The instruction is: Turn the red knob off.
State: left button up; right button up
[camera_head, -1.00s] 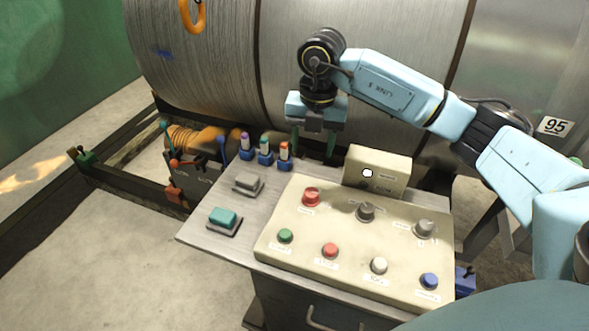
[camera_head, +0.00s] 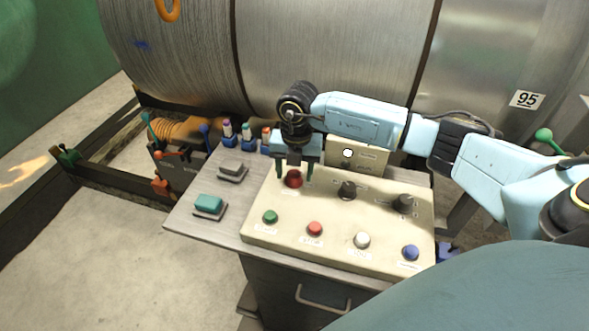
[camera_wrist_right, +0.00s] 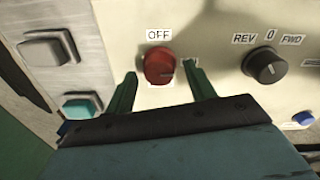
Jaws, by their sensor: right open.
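The red knob (camera_head: 293,178) sits at the upper left of the cream control panel (camera_head: 330,212). In the right wrist view the red knob (camera_wrist_right: 159,66) shows under an OFF label (camera_wrist_right: 160,34), with its small mark toward the lower right. My right gripper (camera_head: 295,174) is open. Its two green fingers come down on either side of the knob, one left and one right. In the right wrist view the fingertips (camera_wrist_right: 160,72) are near the knob with gaps visible; whether they reach its depth I cannot tell. My left gripper is out of view.
A black knob (camera_head: 347,190) and another dark knob (camera_head: 403,203) are to the right. Green (camera_head: 270,216), red (camera_head: 315,228), white (camera_head: 362,240) and blue (camera_head: 410,252) buttons line the front. A cream box (camera_head: 352,158) stands behind the panel.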

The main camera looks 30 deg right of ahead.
jog(key=c, duration=1)
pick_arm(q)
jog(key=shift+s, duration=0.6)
